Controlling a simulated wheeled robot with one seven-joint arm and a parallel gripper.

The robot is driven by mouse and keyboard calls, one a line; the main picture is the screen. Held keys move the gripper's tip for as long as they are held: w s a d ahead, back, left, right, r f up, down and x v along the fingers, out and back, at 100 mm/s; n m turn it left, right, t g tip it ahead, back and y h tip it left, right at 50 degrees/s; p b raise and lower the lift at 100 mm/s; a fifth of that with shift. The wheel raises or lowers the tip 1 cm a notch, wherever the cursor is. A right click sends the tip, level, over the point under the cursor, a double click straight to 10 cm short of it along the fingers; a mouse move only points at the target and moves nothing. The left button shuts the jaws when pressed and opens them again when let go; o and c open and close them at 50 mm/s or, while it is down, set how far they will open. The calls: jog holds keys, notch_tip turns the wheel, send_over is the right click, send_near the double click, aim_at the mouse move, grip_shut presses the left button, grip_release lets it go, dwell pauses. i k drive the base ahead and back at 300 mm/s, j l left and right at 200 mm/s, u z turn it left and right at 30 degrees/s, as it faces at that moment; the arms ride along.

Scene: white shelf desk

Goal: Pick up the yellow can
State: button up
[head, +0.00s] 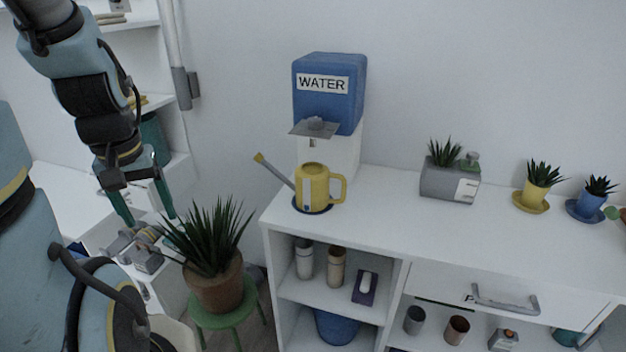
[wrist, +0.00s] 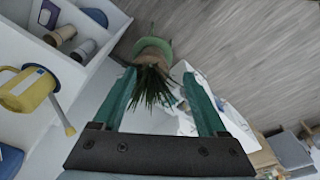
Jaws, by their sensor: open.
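The yellow can (head: 314,187) is a watering can with a long spout to the left and a handle to the right. It stands upright on a blue round base at the left end of the white shelf desk, in front of the water dispenser. It also shows at the left edge of the wrist view (wrist: 27,88). My gripper (head: 146,218) is open and empty, left of the can and apart from it. In the wrist view its green fingers (wrist: 160,92) are spread wide, with the potted plant seen beyond them.
A potted plant (head: 216,240) on a green stool (head: 232,317) stands between my gripper and the shelf desk (head: 390,232). The blue water dispenser (head: 328,95) rises behind the can. A grey planter (head: 450,180) stands farther right. The desktop between can and planter is clear.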

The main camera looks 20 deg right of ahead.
aim_at(311, 189)
jog(key=u, duration=0.4)
jog(key=k+l+u, duration=0.2)
jog(key=l+u, duration=0.15)
jog(key=u, duration=0.15)
jog(key=k+l+u, duration=0.25)
jog(key=u, duration=0.25)
jog(key=k+l+u, duration=0.1)
jog(key=k, duration=0.3)
jog(key=k+l+u, duration=0.1)
jog(key=k+l, duration=0.2)
jog(key=k+l+u, duration=0.1)
jog(key=k, duration=0.4)
